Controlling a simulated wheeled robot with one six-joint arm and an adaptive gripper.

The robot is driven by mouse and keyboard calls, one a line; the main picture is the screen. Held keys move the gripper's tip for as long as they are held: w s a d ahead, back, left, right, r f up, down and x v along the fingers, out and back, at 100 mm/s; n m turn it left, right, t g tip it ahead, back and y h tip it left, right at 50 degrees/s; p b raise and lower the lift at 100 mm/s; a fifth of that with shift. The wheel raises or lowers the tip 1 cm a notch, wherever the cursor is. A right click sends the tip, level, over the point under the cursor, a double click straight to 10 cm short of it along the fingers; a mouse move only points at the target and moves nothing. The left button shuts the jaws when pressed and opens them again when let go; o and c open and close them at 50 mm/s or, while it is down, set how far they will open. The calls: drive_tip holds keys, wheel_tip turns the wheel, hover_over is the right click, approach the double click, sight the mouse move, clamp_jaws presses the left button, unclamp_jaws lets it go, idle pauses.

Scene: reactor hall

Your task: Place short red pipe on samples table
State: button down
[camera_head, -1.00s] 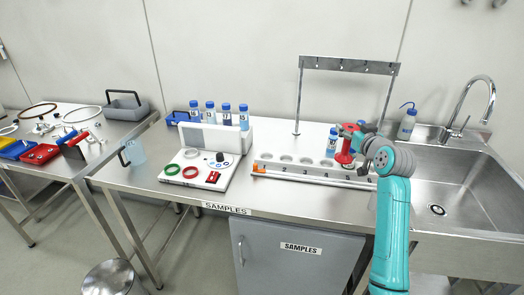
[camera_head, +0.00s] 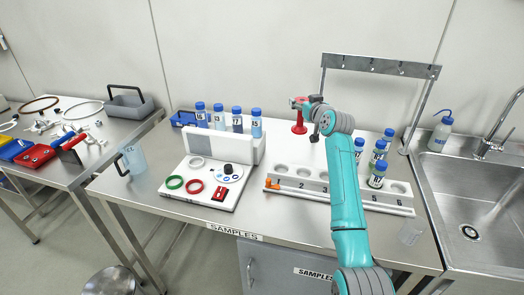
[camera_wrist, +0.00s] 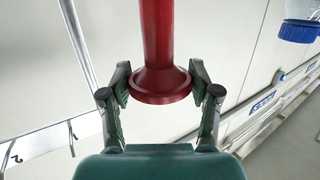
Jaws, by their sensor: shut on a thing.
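The short red pipe (camera_head: 299,126) is upright over the back of the metal samples table (camera_head: 302,222), behind the numbered rack. Its wide lower flange shows beneath my gripper (camera_head: 307,103), and I cannot tell whether it touches the tabletop. In the wrist view my gripper (camera_wrist: 160,76) is shut on the red pipe (camera_wrist: 158,35), with a finger on each side of its flange. The far end of the pipe is cut off by the top of that view.
A white numbered rack (camera_head: 290,183) stands in front, with several blue-capped bottles (camera_head: 377,174) at its right. A white block with bottles and a ring board (camera_head: 205,185) are left. A hook stand (camera_head: 380,66) and sink (camera_head: 480,200) are right. Bare tabletop surrounds the pipe.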

sight(302, 127)
drive_tip(key=shift+w, duration=0.35)
drive_tip(key=shift+w+f, duration=0.15)
drive_tip(key=shift+f, duration=0.2)
wheel_tip(302, 127, down, 9)
drive_tip(key=shift+f, duration=0.1)
drive_tip(key=shift+c, duration=1.2)
unclamp_jaws()
drive_tip(key=shift+f, duration=0.15)
